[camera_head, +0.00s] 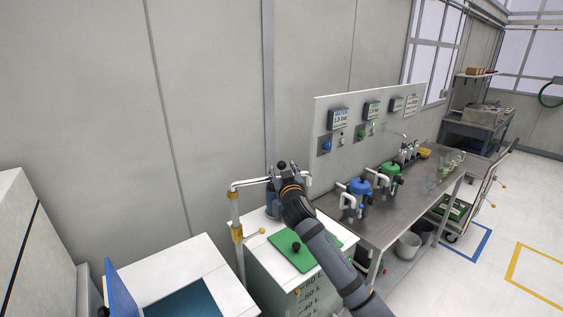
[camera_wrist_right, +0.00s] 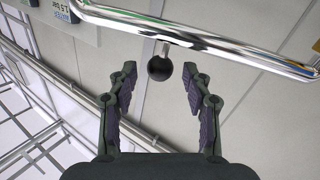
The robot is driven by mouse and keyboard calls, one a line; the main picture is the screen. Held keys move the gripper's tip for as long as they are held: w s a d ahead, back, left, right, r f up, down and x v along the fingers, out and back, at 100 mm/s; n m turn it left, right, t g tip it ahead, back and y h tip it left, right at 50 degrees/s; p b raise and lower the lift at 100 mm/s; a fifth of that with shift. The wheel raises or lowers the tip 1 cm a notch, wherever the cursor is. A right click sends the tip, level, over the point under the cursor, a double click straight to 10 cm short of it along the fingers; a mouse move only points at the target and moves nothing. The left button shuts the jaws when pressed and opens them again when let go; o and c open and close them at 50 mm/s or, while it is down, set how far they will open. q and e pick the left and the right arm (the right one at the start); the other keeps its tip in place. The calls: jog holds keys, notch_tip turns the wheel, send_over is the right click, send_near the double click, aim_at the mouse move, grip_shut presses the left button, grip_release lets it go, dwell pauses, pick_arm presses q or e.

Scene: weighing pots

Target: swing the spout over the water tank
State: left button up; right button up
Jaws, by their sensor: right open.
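The spout (camera_head: 252,182) is a chrome pipe running right from the top of a post with brass-coloured fittings (camera_head: 237,232). In the right wrist view the pipe (camera_wrist_right: 215,44) crosses the top, with a dark ball knob (camera_wrist_right: 159,68) on a short stem. My right gripper (camera_head: 283,168) is at the spout; its open fingers lie either side of the knob, with gaps showing. It partly hides the spout's right part. The water tank (camera_head: 280,273) is a white box with litre marks and a green lid (camera_head: 303,251), below my right arm. My left gripper is not in view.
A grey-blue vessel (camera_head: 272,204) stands behind the lid, partly hidden. A white box with a blue opening (camera_head: 184,302) is at left. A steel bench (camera_head: 400,215) with blue and green pots (camera_head: 388,178) runs right beneath a panel (camera_head: 345,118).

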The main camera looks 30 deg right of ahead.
jog(key=shift+p+x, duration=0.3)
jog(key=shift+x, duration=1.3)
grip_shut()
